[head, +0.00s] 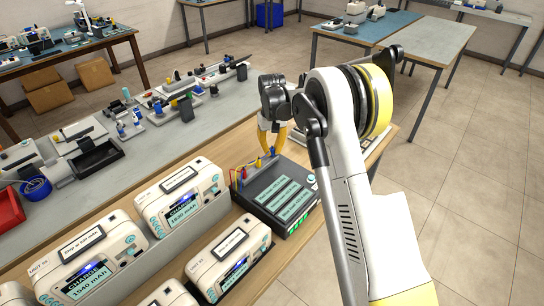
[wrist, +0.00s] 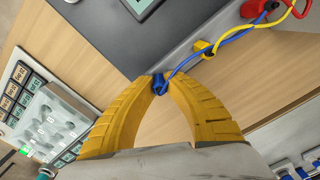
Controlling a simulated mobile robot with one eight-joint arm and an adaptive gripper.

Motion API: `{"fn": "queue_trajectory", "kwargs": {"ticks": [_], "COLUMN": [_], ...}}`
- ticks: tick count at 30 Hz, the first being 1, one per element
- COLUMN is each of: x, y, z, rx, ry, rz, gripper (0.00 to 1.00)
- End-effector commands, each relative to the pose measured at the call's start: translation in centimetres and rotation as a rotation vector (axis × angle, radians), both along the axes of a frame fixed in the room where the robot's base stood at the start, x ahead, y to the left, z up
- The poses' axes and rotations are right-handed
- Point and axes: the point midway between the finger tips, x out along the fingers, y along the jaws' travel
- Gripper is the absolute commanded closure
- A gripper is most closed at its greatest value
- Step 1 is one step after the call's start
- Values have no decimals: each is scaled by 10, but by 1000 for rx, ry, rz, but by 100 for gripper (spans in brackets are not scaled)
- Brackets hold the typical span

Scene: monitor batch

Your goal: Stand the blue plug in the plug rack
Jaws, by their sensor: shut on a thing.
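My gripper (head: 270,152) is over the wooden bench beside the dark tester box. In the wrist view its yellow fingers (wrist: 160,79) are closed around the small blue plug (wrist: 159,88) at their tips. A blue cable (wrist: 205,60) runs from the plug to the right, crossing yellow and red leads. Red and yellow plugs (head: 241,174) show at the box's left corner in the head view. A small yellow piece (wrist: 201,47) lies close to the cable in the wrist view.
The dark box (head: 262,197) with display strips stands below the gripper in the head view. Several white charger units (head: 180,200) stand to its left. A grey bench (head: 215,105) with small tools lies beyond.

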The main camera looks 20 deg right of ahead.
Motion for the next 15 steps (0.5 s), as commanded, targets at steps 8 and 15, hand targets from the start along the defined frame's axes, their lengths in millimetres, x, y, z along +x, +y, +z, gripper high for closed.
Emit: {"fn": "queue_trajectory", "kwargs": {"ticks": [8, 15], "x": [0, 0], "y": [0, 0], "z": [-1, -2], "rx": [0, 0], "ry": [0, 0], "rz": [0, 0], "gripper": [100, 73]}}
